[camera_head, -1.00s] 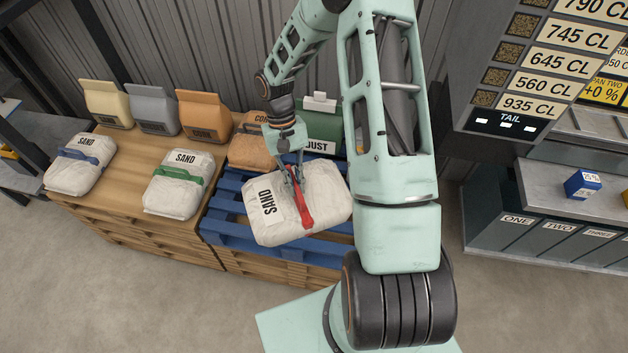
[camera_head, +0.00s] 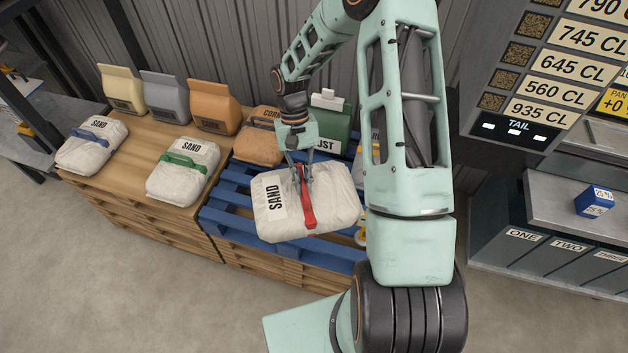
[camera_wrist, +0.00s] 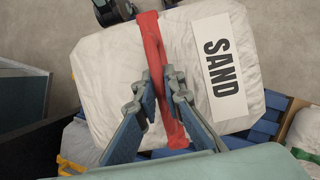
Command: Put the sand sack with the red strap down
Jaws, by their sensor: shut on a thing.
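The white sand sack with the red strap (camera_head: 279,207) is at the front of the blue pallet (camera_head: 227,203) in the head view. My gripper (camera_head: 303,181) is above it, shut on the red strap at the sack's middle. The wrist view shows the gripper fingers (camera_wrist: 162,92) on either side of the red strap (camera_wrist: 152,45), with the SAND label to their right. The sack looks roughly level and overlaps the pallet's front part in the picture. I cannot tell whether its underside touches the pallet.
A sack with a green strap (camera_head: 190,180) and one with a blue strap (camera_head: 85,155) lie on the wooden stack to the left. Paper bags stand behind them. A brown sack (camera_head: 258,147) and a green container (camera_head: 331,117) are behind my gripper. A grey counter (camera_head: 555,205) is at right.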

